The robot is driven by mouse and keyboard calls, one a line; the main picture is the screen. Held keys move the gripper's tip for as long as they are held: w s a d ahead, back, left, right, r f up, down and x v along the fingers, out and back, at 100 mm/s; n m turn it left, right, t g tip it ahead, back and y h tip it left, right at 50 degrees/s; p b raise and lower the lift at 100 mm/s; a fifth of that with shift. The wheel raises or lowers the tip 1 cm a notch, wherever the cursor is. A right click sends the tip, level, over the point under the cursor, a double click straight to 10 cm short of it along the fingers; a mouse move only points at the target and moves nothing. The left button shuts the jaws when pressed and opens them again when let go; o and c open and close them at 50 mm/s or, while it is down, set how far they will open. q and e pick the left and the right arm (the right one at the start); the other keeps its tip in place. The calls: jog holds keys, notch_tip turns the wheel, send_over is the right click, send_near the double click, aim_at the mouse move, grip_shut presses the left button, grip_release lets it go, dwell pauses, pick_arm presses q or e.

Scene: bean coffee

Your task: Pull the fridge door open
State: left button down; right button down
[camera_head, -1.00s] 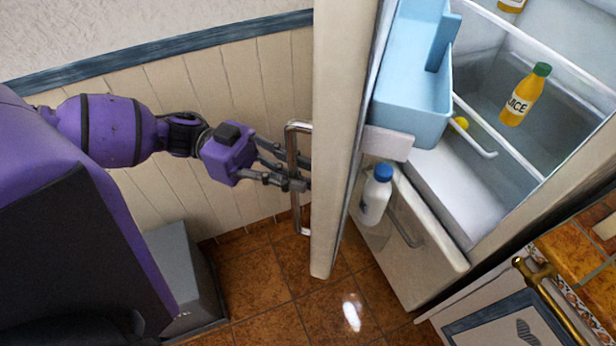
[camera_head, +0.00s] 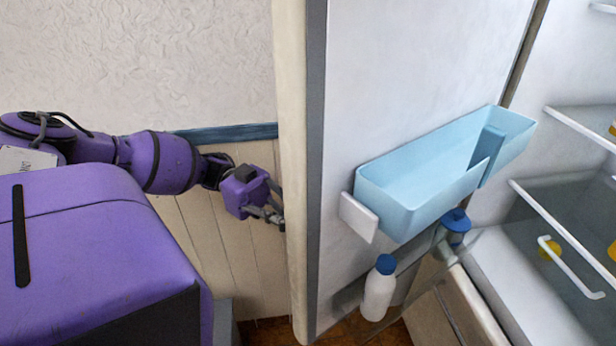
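The fridge door (camera_head: 293,150) stands wide open, its edge toward me and its white inner face (camera_head: 400,90) showing. A light blue bin (camera_head: 430,190) is fixed on that inner face. My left gripper (camera_head: 272,214) is at the outer side of the door, close to its edge, left of it. The fingertips reach behind the door edge, and the handle is hidden, so I cannot tell whether they hold it. My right gripper is not in view.
Two blue-capped bottles, one white in front (camera_head: 379,290) and one behind it (camera_head: 455,226), stand in the lower door rack. The fridge interior with glass shelves (camera_head: 560,215) lies to the right. A panelled wall (camera_head: 215,235) is behind my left arm.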

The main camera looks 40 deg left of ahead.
pick_arm(q)
jog(key=shift+w+a+f, duration=0.1)
jog(key=shift+w+a, duration=0.05)
jog(key=shift+a, duration=0.5)
jog(key=shift+w+a+f, duration=0.1)
jog(key=shift+w+a, duration=0.05)
jog(key=shift+a, duration=0.45)
jog(key=c, duration=2)
grip_release()
jog(key=shift+c, duration=0.2)
jog(key=shift+s+a+r, duration=0.1)
jog(key=shift+r, duration=0.05)
notch_tip(320, 180, up, 10)
